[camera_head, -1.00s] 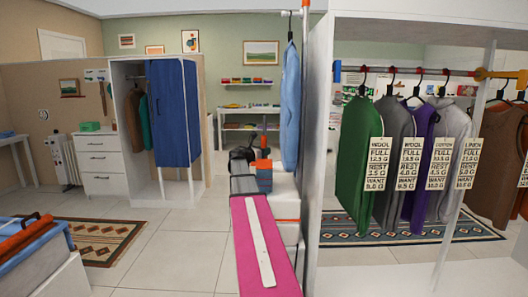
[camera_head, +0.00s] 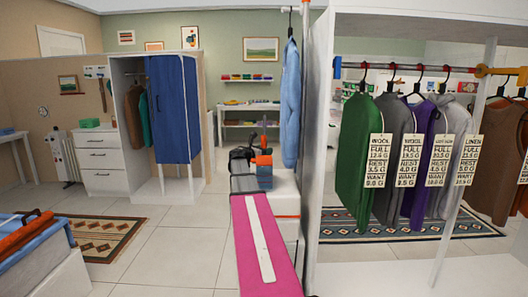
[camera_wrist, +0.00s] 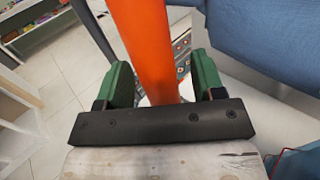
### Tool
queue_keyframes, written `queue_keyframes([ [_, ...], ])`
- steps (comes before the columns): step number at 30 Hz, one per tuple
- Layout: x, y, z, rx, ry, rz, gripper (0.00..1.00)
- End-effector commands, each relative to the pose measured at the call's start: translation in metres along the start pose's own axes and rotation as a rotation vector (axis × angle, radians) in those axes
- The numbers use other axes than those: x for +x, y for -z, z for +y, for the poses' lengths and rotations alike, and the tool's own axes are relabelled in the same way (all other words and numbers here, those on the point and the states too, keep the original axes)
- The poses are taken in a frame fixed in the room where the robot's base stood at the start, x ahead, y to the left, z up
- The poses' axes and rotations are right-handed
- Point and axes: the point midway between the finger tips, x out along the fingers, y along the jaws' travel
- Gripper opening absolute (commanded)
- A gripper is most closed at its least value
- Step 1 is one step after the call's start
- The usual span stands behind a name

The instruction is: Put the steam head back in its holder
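My gripper (camera_wrist: 162,85) has green fingers on either side of an orange bar, which I take to be the steam head's handle (camera_wrist: 148,40). In the head view my gripper (camera_head: 262,165) is small, beyond the end of my pink arm, with orange and dark parts that are hard to separate. It is beside and below the hanging light-blue garment (camera_head: 290,105). I cannot make out the holder for certain.
A white stand with an orange edge (camera_head: 286,190) is just right of my gripper. The white rack panel (camera_head: 318,150) and hanging garments (camera_head: 355,150) fill the right. A blue-covered wardrobe (camera_head: 172,110) stands at the back left. The tiled floor at left centre (camera_head: 180,240) is clear.

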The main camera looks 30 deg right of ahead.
Motion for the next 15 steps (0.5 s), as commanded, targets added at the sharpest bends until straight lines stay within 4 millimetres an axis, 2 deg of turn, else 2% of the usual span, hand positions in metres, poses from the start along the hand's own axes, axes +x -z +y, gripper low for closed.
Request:
queue_keyframes([
  [8,-0.005,0.000,0.000,0.000,0.000,0.001,0.62],
  [11,-0.016,0.000,-0.001,0.000,-0.001,0.001,0.62],
  [15,-0.042,0.000,-0.002,0.000,-0.002,0.001,0.62],
])
